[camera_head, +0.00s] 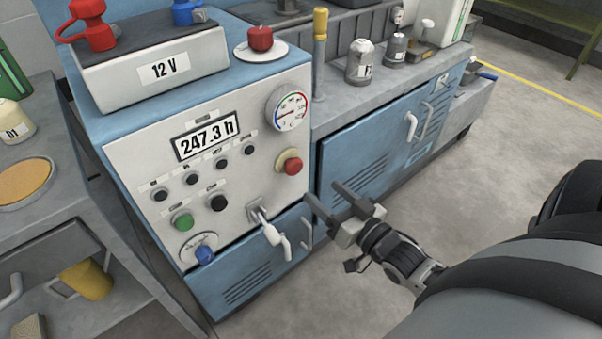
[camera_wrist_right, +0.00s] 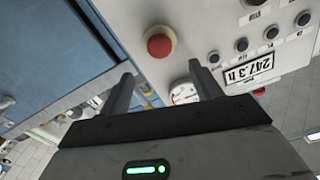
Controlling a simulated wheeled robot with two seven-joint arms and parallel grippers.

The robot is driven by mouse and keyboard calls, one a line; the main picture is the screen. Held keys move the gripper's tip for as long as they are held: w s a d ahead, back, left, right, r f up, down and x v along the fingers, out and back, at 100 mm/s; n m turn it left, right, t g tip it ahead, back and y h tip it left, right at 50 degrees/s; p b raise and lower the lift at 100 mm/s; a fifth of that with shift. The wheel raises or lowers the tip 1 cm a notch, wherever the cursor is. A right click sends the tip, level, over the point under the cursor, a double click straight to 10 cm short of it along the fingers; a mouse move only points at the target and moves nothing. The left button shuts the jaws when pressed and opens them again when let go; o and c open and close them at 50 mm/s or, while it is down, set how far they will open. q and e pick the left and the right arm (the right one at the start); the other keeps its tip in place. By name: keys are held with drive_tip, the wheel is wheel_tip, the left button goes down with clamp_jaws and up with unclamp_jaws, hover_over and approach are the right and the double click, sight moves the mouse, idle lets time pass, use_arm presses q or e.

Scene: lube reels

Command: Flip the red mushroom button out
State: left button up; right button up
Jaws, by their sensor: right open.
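The red mushroom button (camera_head: 292,166) sits on the right side of the white control panel (camera_head: 240,125), below the round gauge. My right gripper (camera_head: 322,200) is open and empty, in front of the blue cabinet, below and right of the button. Its two fingers (camera_wrist_right: 163,88) are spread apart in the wrist view, and neither touches the button. My left gripper is in neither view.
A lever with a white handle (camera_head: 268,228) sticks out of the panel below the button. A green button (camera_head: 182,221) and a blue knob (camera_head: 204,254) are at lower left. A door handle (camera_head: 411,126) stands out from the blue cabinet.

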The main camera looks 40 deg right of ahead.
sight(297, 168)
drive_tip(key=w, duration=0.5)
drive_tip(key=w+b, duration=0.1)
drive_tip(key=w, duration=0.2)
drive_tip(key=shift+a, duration=0.3)
drive_tip(key=shift+w, duration=0.45)
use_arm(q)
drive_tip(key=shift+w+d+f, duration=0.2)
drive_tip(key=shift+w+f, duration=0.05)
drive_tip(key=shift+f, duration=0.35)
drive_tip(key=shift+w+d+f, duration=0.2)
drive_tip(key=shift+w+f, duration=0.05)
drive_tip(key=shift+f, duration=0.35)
use_arm(e)
drive_tip(key=c, duration=1.3)
drive_tip(key=shift+s, duration=0.25)
drive_tip(key=shift+c, duration=0.4)
drive_tip(key=shift+s+r+p, duration=0.1)
drive_tip(key=shift+s+p, duration=0.55)
drive_tip(key=shift+p, duration=0.2)
drive_tip(key=shift+f, duration=0.2)
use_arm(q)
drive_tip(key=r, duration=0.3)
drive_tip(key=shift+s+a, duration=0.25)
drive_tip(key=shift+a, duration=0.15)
